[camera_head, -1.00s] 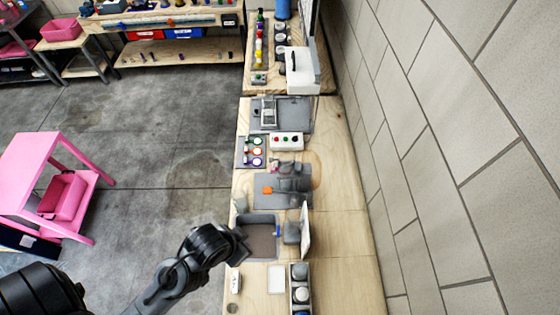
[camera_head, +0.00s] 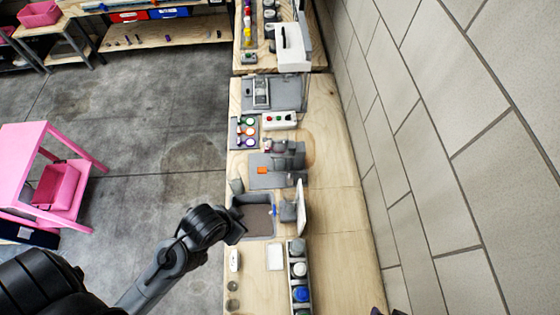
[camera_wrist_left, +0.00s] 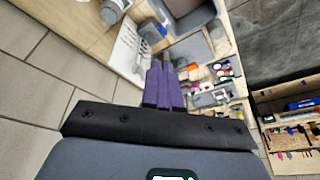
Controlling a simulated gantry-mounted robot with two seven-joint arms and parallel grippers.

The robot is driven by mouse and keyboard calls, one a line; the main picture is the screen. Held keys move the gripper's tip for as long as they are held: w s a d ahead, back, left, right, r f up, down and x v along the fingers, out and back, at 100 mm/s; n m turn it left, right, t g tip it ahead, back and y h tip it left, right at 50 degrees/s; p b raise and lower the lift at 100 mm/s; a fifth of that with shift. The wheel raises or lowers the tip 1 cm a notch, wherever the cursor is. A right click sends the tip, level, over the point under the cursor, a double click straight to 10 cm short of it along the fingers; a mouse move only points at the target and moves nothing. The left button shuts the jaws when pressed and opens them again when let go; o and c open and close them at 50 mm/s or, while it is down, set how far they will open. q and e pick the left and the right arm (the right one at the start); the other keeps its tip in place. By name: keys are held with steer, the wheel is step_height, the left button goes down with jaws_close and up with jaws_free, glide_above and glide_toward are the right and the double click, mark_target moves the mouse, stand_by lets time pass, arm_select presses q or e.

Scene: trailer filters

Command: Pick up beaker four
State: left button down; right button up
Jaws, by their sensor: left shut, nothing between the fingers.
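No beaker carries a readable label, so I cannot tell which is beaker four. Two small glass-like round vessels, one (camera_head: 232,286) behind the other (camera_head: 232,304), stand at the bench's left edge in the head view. A narrow rack (camera_head: 312,275) to their right holds several round containers, one with a blue top (camera_head: 301,294). My left gripper (camera_head: 240,230) is at the left rim of the sink (camera_head: 256,236), apart from these vessels. Its purple fingers (camera_wrist_left: 163,85) are shut and empty in the left wrist view. A dark purple sliver at the head view's bottom edge may be my right gripper (camera_head: 377,311).
An upright white panel (camera_head: 300,207) stands right of the sink. Grey trays (camera_head: 262,182), a button box (camera_head: 281,121) and a holder with coloured rings (camera_head: 236,142) lie farther back. The wall (camera_head: 450,120) bounds the right side. Bare wood (camera_head: 343,265) lies right of the rack.

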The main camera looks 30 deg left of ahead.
arm_select(q)
steer(key=shift+c, duration=0.8)
jaws_free()
